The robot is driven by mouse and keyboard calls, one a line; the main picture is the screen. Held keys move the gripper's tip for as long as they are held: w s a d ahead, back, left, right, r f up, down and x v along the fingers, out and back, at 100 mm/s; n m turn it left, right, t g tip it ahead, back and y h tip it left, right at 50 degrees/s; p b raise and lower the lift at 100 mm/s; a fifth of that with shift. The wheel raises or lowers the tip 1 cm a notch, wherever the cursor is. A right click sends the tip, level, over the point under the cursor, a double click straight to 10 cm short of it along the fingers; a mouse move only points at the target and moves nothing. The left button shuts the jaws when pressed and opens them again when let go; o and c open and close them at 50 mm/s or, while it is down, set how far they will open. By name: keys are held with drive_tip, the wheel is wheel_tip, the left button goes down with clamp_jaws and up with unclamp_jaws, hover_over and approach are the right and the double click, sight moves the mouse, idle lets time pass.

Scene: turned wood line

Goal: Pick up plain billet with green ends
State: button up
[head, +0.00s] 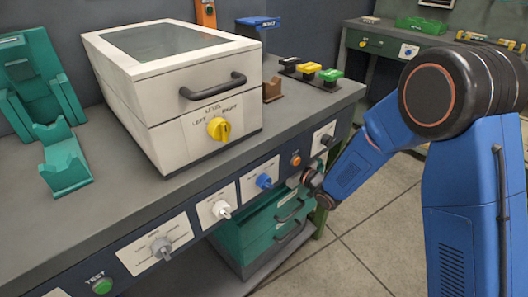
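I cannot make out for certain a plain billet with green ends in the head view. A small block with a green top (330,75) sits at the back right of the near bench, in a row with a yellow-topped block (308,70) and a black-topped block (289,64). Whether any of these is a billet is too small to tell. My blue arm reaches down from the right. Its end, with my gripper (308,181), is in front of the bench's control panel, right of the blue knob. The fingers are too small and dark to tell open from shut.
A white box with a dark window and handle (216,88) fills the middle of the bench (110,209). Teal holders (64,160) stand at left. Teal drawers (270,229) are below the panel. A second bench (375,42) stands behind. Open floor (375,235) lies at right.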

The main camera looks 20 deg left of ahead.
drive_tip(key=shift+w+a, duration=0.1)
drive_tip(key=shift+a, duration=0.1)
clamp_jaws()
drive_tip(key=shift+r, duration=0.2)
